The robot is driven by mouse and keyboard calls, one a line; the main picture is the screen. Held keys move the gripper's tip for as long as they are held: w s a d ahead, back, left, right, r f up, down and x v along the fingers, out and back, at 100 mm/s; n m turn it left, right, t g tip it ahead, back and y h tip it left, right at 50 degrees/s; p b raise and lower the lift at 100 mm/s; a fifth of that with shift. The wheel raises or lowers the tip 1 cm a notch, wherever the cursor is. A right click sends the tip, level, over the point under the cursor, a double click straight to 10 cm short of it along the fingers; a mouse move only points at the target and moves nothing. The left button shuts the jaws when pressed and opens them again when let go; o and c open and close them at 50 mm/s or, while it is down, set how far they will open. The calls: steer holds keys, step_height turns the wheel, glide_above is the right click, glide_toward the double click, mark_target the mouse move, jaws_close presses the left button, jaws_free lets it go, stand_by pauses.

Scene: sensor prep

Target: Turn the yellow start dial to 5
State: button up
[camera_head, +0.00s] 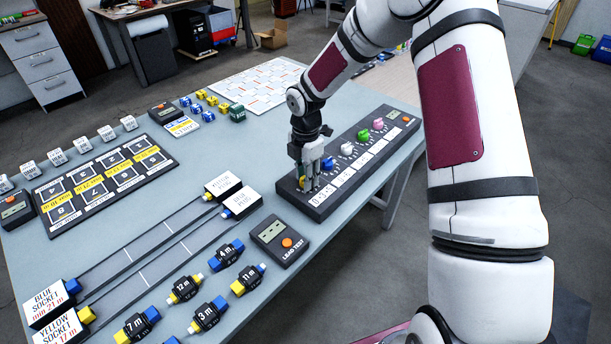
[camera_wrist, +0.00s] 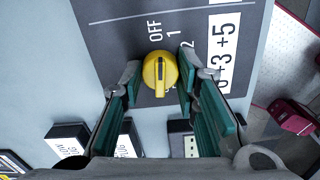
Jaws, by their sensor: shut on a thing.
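The yellow start dial (camera_wrist: 160,74) sits on the black dial panel (camera_wrist: 110,25). It is between the fingertips of my gripper (camera_wrist: 161,70), which is shut on it from both sides. A dark slot mark on the dial runs along the picture's vertical. The printed labels OFF, 1 and 2 show beside it; other numbers are hidden by the fingers. In the head view my gripper (camera_head: 309,182) points down at the near left end of the panel and mostly hides the yellow dial.
A lead test box (camera_head: 275,241), labelled plugs and two socket tracks lie to the left.

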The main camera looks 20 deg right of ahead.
steer(key=m, duration=0.4)
steer(key=shift+b, duration=0.3)
steer(key=m, duration=0.4)
steer(key=shift+b, duration=0.3)
steer(key=m+b, duration=0.1)
steer(key=m, duration=0.6)
steer(key=m+b, duration=0.1)
steer(key=m, duration=0.5)
steer(key=shift+m, duration=0.3)
steer(key=m, duration=0.6)
steer(key=shift+m, duration=0.4)
steer(key=o, duration=1.2)
steer(key=shift+c, duration=0.2)
